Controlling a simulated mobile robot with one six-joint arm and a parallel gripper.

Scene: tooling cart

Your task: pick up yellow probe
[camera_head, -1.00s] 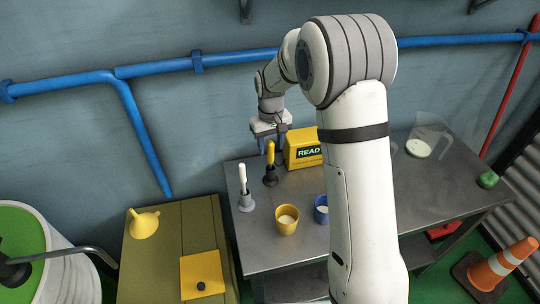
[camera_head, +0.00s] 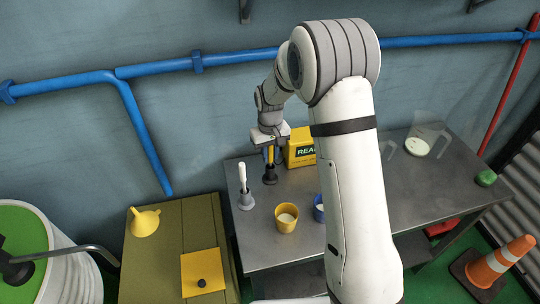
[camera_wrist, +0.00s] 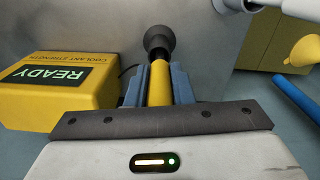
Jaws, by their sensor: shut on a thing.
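The yellow probe (camera_head: 270,155) stands upright in a dark holder (camera_head: 270,175) on the metal cart, left of the yellow box. In the wrist view the yellow probe (camera_wrist: 159,84) lies between the blue fingers of my gripper (camera_wrist: 158,82), with its lower end at the dark holder (camera_wrist: 158,41). My gripper (camera_head: 270,150) is above the holder, pointing down, and is shut on the probe. The probe's top is hidden by the gripper.
The yellow box reading READY (camera_wrist: 60,82) is close beside my gripper. A white probe (camera_head: 243,172) stands in a grey holder (camera_head: 246,201) to the left. A yellow cup (camera_head: 286,219) and a blue cup (camera_head: 319,210) stand nearer the front. A clear jug (camera_head: 422,141) is at right.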

